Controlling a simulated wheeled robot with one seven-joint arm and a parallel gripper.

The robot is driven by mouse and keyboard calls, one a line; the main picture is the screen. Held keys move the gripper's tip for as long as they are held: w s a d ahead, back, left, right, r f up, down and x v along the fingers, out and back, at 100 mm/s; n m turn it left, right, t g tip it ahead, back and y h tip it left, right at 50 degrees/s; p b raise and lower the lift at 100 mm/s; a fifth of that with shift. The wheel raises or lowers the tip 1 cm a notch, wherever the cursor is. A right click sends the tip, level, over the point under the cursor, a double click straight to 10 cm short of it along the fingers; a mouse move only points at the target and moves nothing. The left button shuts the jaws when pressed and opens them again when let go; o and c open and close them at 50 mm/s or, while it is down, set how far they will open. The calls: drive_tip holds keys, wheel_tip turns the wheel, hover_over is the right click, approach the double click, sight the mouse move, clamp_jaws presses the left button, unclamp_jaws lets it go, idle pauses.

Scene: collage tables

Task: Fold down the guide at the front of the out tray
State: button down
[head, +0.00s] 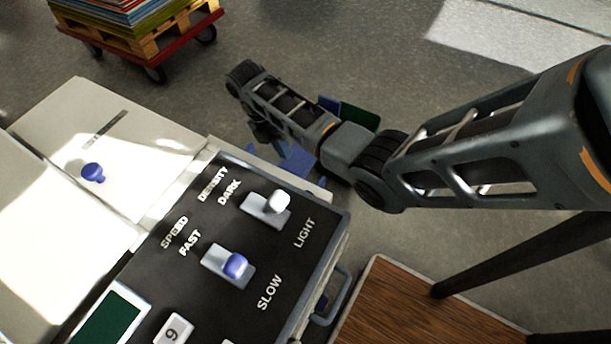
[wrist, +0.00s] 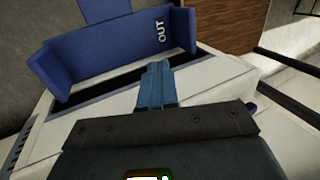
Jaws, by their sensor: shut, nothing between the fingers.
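The out tray (wrist: 115,52) is blue, with raised side walls and the word OUT on it, at the upper left of the wrist view. A flat blue piece (wrist: 105,8) extends beyond its far edge, cut off by the frame; I cannot tell whether it is the guide. My gripper (wrist: 155,68) is shut and empty, its blue fingertips close to the tray's near edge; I cannot tell if they touch. In the head view, part of the blue tray (head: 297,159) shows beside the machine, and my fingertips are hard to make out there.
The machine's dark control panel (head: 205,255) has a white density slider (head: 279,202) and a blue speed slider (head: 236,265). A wooden-topped table (head: 400,305) stands at the lower right. A red cart (head: 140,50) with a loaded pallet is at the back left. Grey floor lies between.

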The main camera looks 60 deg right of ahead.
drive_tip(key=shift+f, duration=0.1)
drive_tip(key=x, duration=0.9)
drive_tip(key=shift+s+f, duration=0.1)
drive_tip(key=shift+f, duration=0.05)
drive_tip(key=s+p, duration=0.1)
drive_tip(key=s, duration=0.2)
drive_tip(key=shift+s+f, duration=0.1)
drive_tip(key=shift+f, duration=0.05)
drive_tip(key=shift+s+f, duration=0.1)
drive_tip(key=shift+s, duration=0.4)
